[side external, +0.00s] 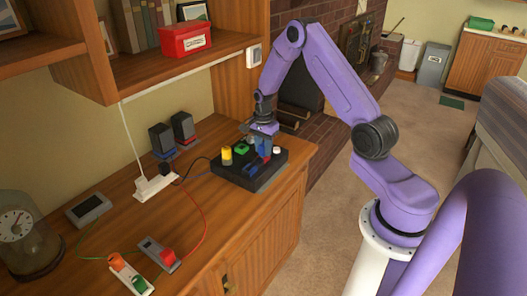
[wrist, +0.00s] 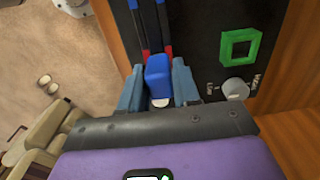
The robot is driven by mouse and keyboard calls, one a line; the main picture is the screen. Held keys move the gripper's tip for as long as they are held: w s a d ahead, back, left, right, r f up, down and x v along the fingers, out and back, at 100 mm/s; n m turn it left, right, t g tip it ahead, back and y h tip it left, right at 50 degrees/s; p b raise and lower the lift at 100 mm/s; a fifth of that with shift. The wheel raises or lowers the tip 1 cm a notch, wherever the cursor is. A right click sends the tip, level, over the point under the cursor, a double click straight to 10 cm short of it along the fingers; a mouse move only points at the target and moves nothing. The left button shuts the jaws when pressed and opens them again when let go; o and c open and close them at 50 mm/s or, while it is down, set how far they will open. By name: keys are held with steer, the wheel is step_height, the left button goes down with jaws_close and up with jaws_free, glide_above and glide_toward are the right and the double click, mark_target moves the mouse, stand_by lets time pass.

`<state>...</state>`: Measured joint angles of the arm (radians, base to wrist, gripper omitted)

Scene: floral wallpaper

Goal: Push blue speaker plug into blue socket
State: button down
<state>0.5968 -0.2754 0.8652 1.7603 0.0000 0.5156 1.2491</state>
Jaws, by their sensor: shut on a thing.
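The blue plug (wrist: 158,76) sits between the two grey-blue fingers of my gripper (wrist: 156,84) in the wrist view, with a pale end toward the wrist. My gripper is shut on it. In the side view my gripper (side external: 260,151) is low over the black box (side external: 232,176), and blue and red parts show below it. The wrist view shows the box's dark top with narrow blue and red strips (wrist: 149,24) just beyond the plug. I cannot make out a separate blue socket or tell whether the plug is seated.
Black speakers (side external: 162,139), a white power strip (side external: 155,186) and cables lie to the left.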

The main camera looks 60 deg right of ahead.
mark_target(263, 145)
steer(key=shift+r, duration=0.9)
steer(key=shift+r, duration=2.4)
step_height(263, 145, up, 7)
steer(key=a+f, duration=0.5)
steer(key=a, duration=0.3)
steer(key=shift+a, duration=0.25)
steer(key=shift+f, duration=3.1)
steer(key=shift+f, duration=0.75)
